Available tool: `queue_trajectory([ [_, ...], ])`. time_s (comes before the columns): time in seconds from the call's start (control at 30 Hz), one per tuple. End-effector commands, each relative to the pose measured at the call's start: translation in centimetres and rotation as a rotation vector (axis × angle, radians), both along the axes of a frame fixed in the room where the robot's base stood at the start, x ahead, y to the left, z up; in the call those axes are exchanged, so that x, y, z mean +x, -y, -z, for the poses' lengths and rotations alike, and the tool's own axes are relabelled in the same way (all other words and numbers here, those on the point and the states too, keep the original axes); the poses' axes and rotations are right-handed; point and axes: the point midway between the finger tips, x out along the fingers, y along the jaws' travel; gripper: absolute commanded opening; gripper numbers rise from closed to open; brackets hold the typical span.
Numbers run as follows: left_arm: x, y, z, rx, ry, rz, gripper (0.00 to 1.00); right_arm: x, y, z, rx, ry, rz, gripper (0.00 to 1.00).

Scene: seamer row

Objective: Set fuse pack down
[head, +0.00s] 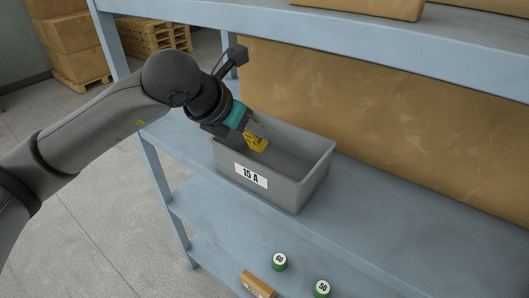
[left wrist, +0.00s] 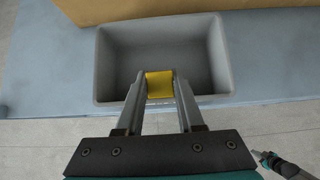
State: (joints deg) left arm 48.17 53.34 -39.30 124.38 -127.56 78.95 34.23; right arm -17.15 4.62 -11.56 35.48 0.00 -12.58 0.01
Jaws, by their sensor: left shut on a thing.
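A yellow fuse pack (head: 256,142) with dark print is held between the fingers of my left gripper (head: 250,132). It also shows as a yellow block in the left wrist view (left wrist: 160,85). The gripper is shut on it, over the grey bin (head: 312,178) labelled "15 A". In the left wrist view the bin (left wrist: 218,55) lies beyond and below the fingers, and the pack is over the bin's near side. The visible part of the bin floor looks empty. The pack's exact height above the floor is hard to tell.
The bin stands on a blue-grey shelf (head: 370,215). A large cardboard-coloured panel (head: 400,125) stands behind, and an upper shelf (head: 420,45) runs overhead. Free shelf lies right of the bin.

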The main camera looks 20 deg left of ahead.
Motion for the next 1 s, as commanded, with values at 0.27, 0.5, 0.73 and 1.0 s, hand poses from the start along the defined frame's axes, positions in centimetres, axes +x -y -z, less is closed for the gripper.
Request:
queue_trajectory([
  [0.27, 1.7, 0.6, 6.1, 0.001, -0.009, -0.001, 0.00, 0.1, 0.1, 0.3, -0.002, 0.001, 0.002, 0.00],
  [0.5, 2.3, 0.9, 7.9, 0.002, -0.010, 0.000, 0.00, 0.1, 0.1, 0.3, -0.002, 0.001, 0.002, 0.00],
  [0.73, 3.5, 1.3, 8.5, 0.053, -0.147, -0.002, 0.00, 0.1, 0.1, -1.6, -0.001, 0.001, 0.003, 0.00],
  [1.0, 3.9, 1.5, 8.6, 0.124, -0.341, 0.001, 0.00, 0.1, 0.1, -2.9, -0.001, 0.001, 0.003, 0.00],
])
